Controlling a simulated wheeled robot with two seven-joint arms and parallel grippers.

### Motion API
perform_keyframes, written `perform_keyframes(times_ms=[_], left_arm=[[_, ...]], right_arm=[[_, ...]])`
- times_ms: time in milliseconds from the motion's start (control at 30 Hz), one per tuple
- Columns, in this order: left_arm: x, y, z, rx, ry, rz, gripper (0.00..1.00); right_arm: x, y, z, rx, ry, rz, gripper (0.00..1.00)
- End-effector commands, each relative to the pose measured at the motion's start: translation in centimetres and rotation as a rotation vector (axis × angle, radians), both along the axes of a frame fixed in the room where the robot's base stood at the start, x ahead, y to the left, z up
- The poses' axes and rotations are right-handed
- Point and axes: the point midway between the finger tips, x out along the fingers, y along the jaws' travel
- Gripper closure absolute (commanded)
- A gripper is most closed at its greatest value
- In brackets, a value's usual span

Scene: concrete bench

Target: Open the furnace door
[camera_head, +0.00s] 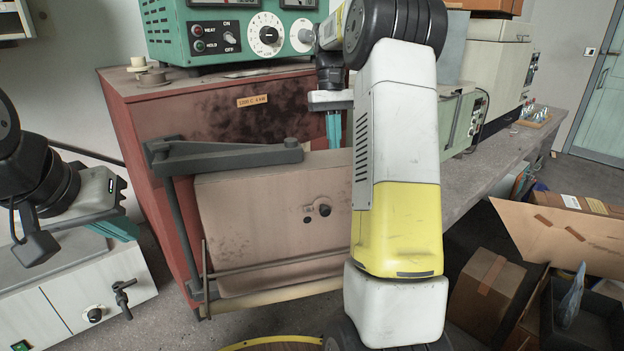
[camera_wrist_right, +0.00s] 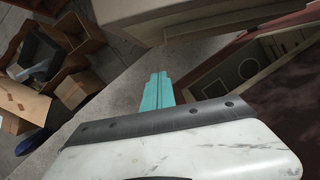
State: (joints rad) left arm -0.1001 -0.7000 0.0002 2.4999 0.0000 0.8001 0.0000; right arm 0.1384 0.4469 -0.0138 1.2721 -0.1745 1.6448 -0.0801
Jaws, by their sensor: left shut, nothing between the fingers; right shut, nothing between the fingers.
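The furnace (camera_head: 120,105) is a red, sooty box left of centre in the head view. Its pinkish door (camera_head: 260,215) has a dark knob (camera_head: 324,210) and hangs on a dark grey hinge arm (camera_head: 225,158). The door seems to stand out from the furnace front; how far is unclear. My right gripper (camera_head: 334,140) is shut and empty, with teal fingers pointing down at the door's top edge, right of the hinge arm's end. Contact cannot be told. Its fingers also show in the right wrist view (camera_wrist_right: 157,85). My left gripper (camera_head: 124,229) is shut and empty, left of the furnace.
A green control box (camera_head: 230,30) sits on the furnace. A bench (camera_head: 480,165) with equipment runs to the right. Cardboard boxes (camera_head: 485,290) lie on the floor at right. A white cabinet (camera_head: 75,295) stands at lower left. My right arm hides the door's right side.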

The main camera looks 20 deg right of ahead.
Motion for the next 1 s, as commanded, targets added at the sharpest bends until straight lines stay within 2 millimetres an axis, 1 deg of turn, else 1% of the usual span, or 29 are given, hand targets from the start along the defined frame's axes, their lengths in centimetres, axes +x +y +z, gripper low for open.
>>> perform_keyframes(times_ms=[300,433,533,700,800,1000], left_arm=[[0.0,0.0,0.0,0.000,0.000,0.000,1.00],[0.0,0.0,0.0,0.000,0.000,0.000,1.00],[0.0,0.0,0.0,0.000,0.001,0.000,1.00],[0.0,0.0,0.0,0.000,0.000,0.000,1.00],[0.0,0.0,0.0,0.000,0.000,0.000,1.00],[0.0,0.0,0.0,0.000,0.000,0.000,1.00]], right_arm=[[-1.8,0.1,-6.3,0.001,0.004,0.000,1.00],[-2.4,0.1,-8.8,0.000,0.004,0.000,1.00],[-4.1,0.2,-8.4,0.000,-0.001,0.000,1.00],[-5.7,0.3,-8.5,0.000,-0.001,0.000,1.00],[-6.1,0.3,-8.5,0.000,0.000,0.000,1.00],[-6.2,0.3,-8.5,0.000,0.000,0.000,1.00]])
